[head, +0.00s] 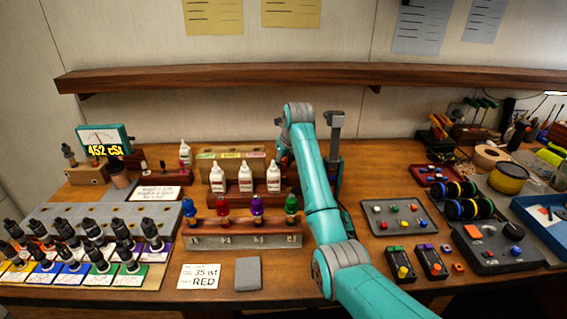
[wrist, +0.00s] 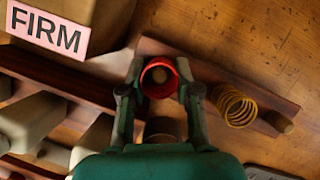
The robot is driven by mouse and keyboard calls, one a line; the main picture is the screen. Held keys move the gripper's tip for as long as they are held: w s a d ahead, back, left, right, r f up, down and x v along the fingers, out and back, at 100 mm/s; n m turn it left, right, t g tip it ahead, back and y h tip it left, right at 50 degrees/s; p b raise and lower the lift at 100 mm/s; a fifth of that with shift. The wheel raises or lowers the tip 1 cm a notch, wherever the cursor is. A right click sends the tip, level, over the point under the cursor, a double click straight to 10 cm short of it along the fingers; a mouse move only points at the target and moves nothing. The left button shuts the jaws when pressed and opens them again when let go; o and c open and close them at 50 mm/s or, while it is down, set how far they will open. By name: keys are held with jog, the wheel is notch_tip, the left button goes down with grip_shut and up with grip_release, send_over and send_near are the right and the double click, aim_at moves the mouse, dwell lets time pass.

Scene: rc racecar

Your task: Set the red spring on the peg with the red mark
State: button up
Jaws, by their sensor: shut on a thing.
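In the wrist view my gripper (wrist: 160,80) is shut on the red spring (wrist: 174,66), with one finger on each side. The spring shows nearly end-on as a red ring. A round tan top, apparently of a wooden peg (wrist: 160,86), shows inside the ring; I cannot tell whether the spring is around it or above it. A yellow spring (wrist: 234,106) is to the right on the same dark wooden rail (wrist: 290,110), and a bare peg (wrist: 278,122) stands beyond it. I see no red mark by the peg.
A wooden block with a pink FIRM label (wrist: 48,32) is at upper left in the wrist view. In the head view, white bottles (head: 245,178) stand left of my arm. A rack with coloured tops (head: 240,238) is in front; a shelf (head: 300,78) runs above.

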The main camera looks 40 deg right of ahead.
jog(key=o, duration=0.9)
jog(key=shift+r, duration=0.1)
jog(key=v, duration=0.7)
jog(key=shift+r, duration=0.2)
